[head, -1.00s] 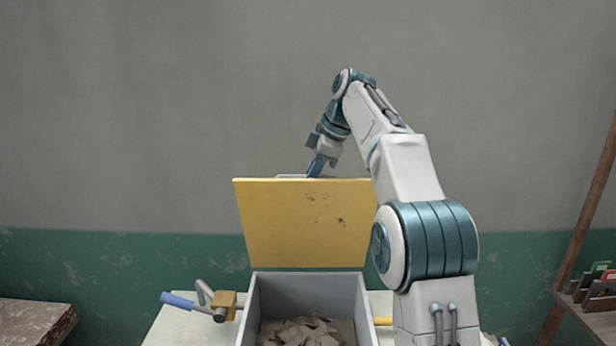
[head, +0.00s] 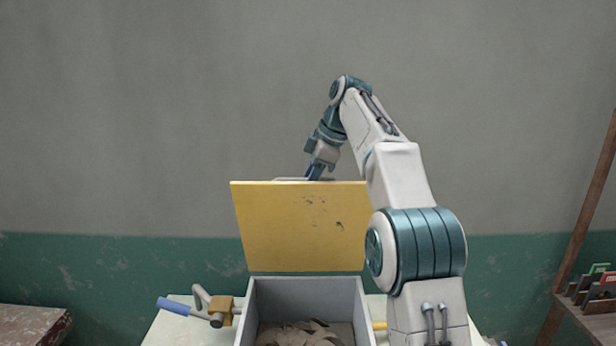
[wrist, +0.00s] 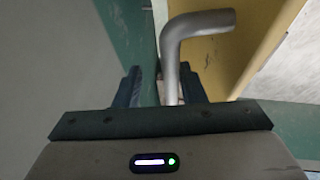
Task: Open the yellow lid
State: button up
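The yellow lid (head: 290,228) stands roughly upright at the back edge of the grey box (head: 252,312), and the box is open. Dark marks show on the lid's face. A grey bar handle (head: 288,180) runs along the lid's top edge; in the wrist view the bent handle (wrist: 172,60) passes between my fingers. My gripper (head: 314,174) is at the top edge of the lid. In the wrist view my gripper (wrist: 162,85) has its fingers apart, with a gap between the left finger and the handle. The lid's far side is hidden in the head view.
Clay trimmings (head: 305,334) lie in the box. A shelf of small items (head: 590,300) stands at far right, a worn bench (head: 30,322) at far left. The wall is behind.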

jog(key=shift+v, duration=2.3)
jog(key=s+d+b, duration=0.1)
jog(key=d, duration=0.2)
jog(key=s+d+b, duration=0.1)
jog(key=s+d, duration=0.1)
jog(key=d, duration=0.2)
jog(key=s+d+b, duration=0.2)
jog(key=d, duration=0.2)
jog(key=shift+s+r, duration=0.1)
jog(key=shift+s, duration=0.05)
